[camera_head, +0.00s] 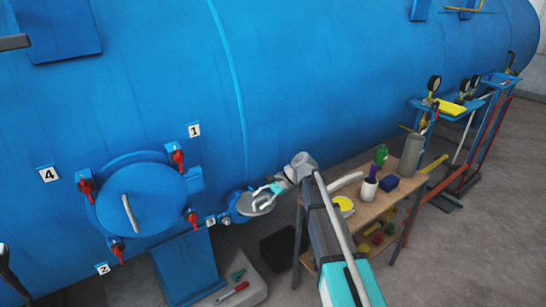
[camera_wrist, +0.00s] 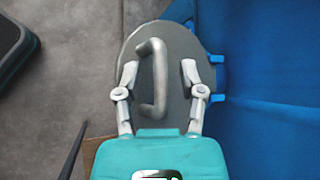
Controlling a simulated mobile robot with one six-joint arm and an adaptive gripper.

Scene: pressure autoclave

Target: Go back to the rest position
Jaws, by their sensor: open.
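My gripper (camera_head: 268,190) is at the small round grey lid (camera_head: 258,207) low on the blue autoclave, right of the large hatch. In the wrist view my gripper (camera_wrist: 159,70) is open. Its two fingers stand on either side of the lid's curved grey handle (camera_wrist: 153,85), with gaps visible; the handle lies closer to the left finger. The grey lid (camera_wrist: 174,75) also shows there behind the fingers, with blue fittings at its right edge. Nothing is held. I cannot tell how far the fingertips are above the lid's surface.
The large blue hatch (camera_head: 142,200) with red clamps is at the left. A wooden table (camera_head: 375,203) with a green-topped object, a blue box and a grey cylinder stands close right of my arm. A grey tray (camera_head: 240,286) with tools lies on the floor. Gauge stands (camera_head: 455,105) are farther right.

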